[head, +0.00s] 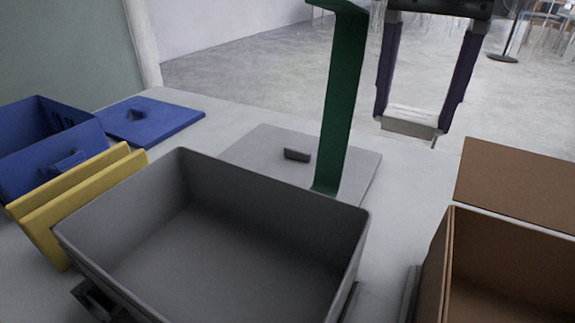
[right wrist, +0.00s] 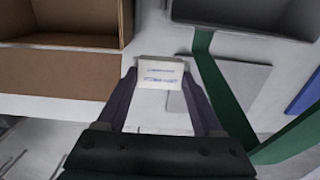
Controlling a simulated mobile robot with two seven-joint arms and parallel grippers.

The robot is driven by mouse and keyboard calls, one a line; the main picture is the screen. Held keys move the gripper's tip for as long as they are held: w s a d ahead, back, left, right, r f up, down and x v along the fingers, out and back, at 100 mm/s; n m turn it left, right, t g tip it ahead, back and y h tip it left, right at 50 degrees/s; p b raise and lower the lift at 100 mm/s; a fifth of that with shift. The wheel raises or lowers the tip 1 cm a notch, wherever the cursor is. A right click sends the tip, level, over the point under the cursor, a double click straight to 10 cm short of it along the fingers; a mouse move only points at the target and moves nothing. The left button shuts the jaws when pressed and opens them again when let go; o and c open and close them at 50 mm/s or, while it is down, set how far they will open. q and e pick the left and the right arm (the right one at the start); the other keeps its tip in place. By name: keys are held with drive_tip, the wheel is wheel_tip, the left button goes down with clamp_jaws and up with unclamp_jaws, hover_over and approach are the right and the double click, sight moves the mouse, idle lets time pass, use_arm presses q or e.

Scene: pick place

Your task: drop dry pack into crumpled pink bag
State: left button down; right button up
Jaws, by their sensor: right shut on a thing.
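The dry pack is a small white packet with blue print (right wrist: 160,74), held between the fingertips of my right gripper (head: 409,120). The packet (head: 408,128) also shows edge-on in the head view, above the table's right back part. My right gripper's dark purple fingers (right wrist: 160,95) are shut on it. No crumpled pink bag shows in either view. My left gripper is not in view.
A large empty grey bin (head: 205,235) stands front centre, with a green upright strip (head: 342,110) behind it. A brown box (head: 437,262) is at right. A yellow rack (head: 75,190) and blue box (head: 35,150) are at left. The back right table is partly clear.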

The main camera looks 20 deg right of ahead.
drive_tip(key=b, duration=0.4)
hover_over(375, 247)
wheel_tip(375, 247, down, 16)
drive_tip(key=shift+r, duration=0.25)
wheel_tip(375, 247, down, 5)
drive_tip(key=shift+r+b, duration=0.2)
drive_tip(key=shift+b, duration=0.75)
drive_tip(key=o, duration=1.3)
